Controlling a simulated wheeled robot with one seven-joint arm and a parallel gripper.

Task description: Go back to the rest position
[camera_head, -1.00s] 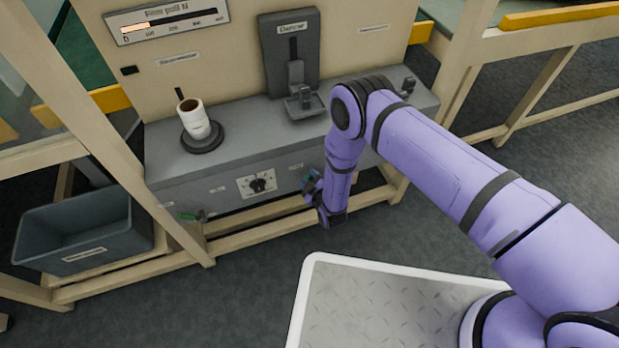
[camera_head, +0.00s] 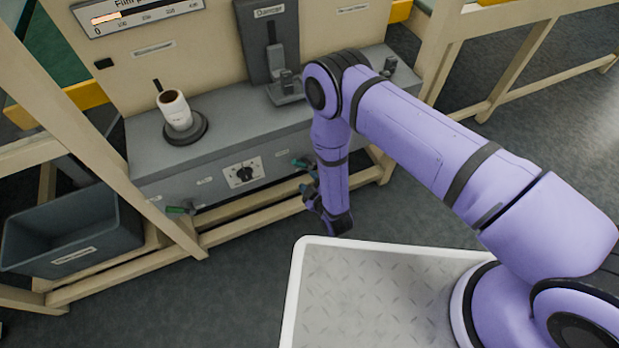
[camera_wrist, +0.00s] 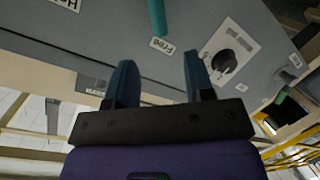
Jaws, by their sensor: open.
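My gripper (camera_wrist: 158,85) shows in the wrist view with its two blue fingers apart and nothing between them. In the head view my gripper (camera_head: 314,200) hangs at the end of my purple arm, in front of the grey machine and above the floor, left of the arm's lower link. It is apart from the machine's front panel in the head view. The grey machine (camera_head: 215,133) has a rotary knob (camera_head: 244,174) on its front, which also shows in the wrist view (camera_wrist: 224,62). A green lever (camera_wrist: 157,18) points toward the fingers in the wrist view.
A grey bin (camera_head: 70,235) stands at the left. A second green lever (camera_head: 180,210) sticks out low on the panel. Wooden frame posts flank the machine. Floor in front is open.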

